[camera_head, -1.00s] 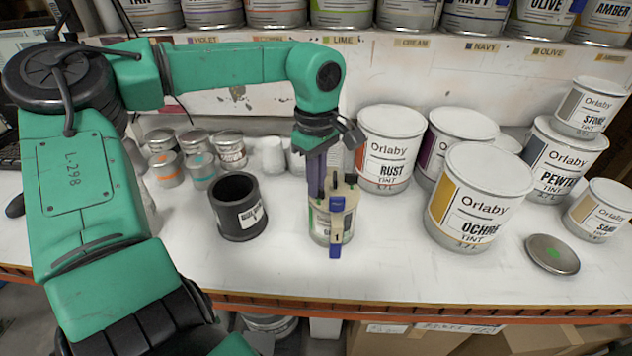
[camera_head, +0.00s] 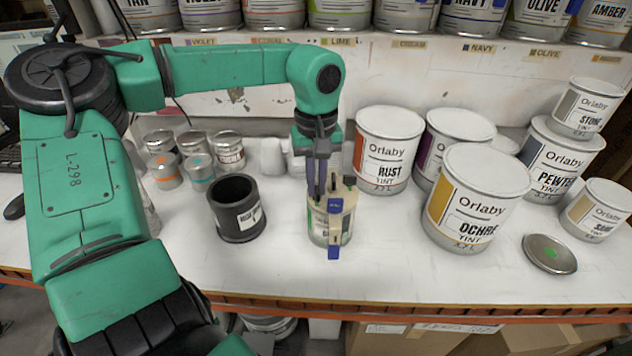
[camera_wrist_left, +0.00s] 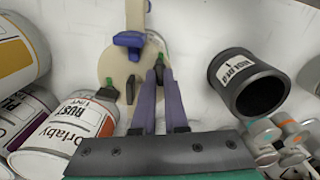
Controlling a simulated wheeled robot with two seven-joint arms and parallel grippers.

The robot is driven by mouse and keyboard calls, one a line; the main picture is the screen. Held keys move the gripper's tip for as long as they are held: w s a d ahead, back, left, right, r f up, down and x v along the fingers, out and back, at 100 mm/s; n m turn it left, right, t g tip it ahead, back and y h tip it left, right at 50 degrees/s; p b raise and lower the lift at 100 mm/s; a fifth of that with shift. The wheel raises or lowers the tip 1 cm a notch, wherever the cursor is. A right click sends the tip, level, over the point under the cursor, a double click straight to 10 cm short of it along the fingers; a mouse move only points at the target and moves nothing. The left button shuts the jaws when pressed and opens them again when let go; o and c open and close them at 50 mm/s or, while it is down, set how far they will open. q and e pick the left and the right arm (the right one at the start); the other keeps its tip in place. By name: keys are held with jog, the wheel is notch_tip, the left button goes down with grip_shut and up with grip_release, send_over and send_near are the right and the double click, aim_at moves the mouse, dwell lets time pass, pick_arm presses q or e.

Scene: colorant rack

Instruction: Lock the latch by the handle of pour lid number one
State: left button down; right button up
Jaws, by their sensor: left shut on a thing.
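The pour lid (camera_head: 345,205) is a beige disc on a small can (camera_head: 322,232) near the front of the bench. It has a blue lever piece across its front, black fittings and a spout. It also shows in the left wrist view (camera_wrist_left: 115,65). My left gripper (camera_head: 318,196) points down at the lid's left side in the head view. Its two purple fingers are shut on a small black latch handle (camera_wrist_left: 158,72) at the lid's edge. The fingers mostly hide the handle, so I cannot tell the latch's exact position. My right gripper is not in view.
A black open cup (camera_head: 238,222) stands left of the small can. Large tint cans, with Rust (camera_head: 385,160) and Ochre (camera_head: 475,205) nearest, stand to the right. A loose metal lid (camera_head: 550,253) lies at front right. Several small tins stand behind the cup. The bench's front strip is clear.

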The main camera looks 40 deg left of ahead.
aim_at(317, 187)
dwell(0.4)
pick_arm(q)
jog(key=c, duration=0.9)
grip_release()
jog(key=shift+c, duration=0.2)
jog(key=shift+r, duration=0.1)
notch_tip(317, 187, up, 14)
jog(key=shift+r+b, duration=0.2)
jog(key=shift+b, duration=0.2)
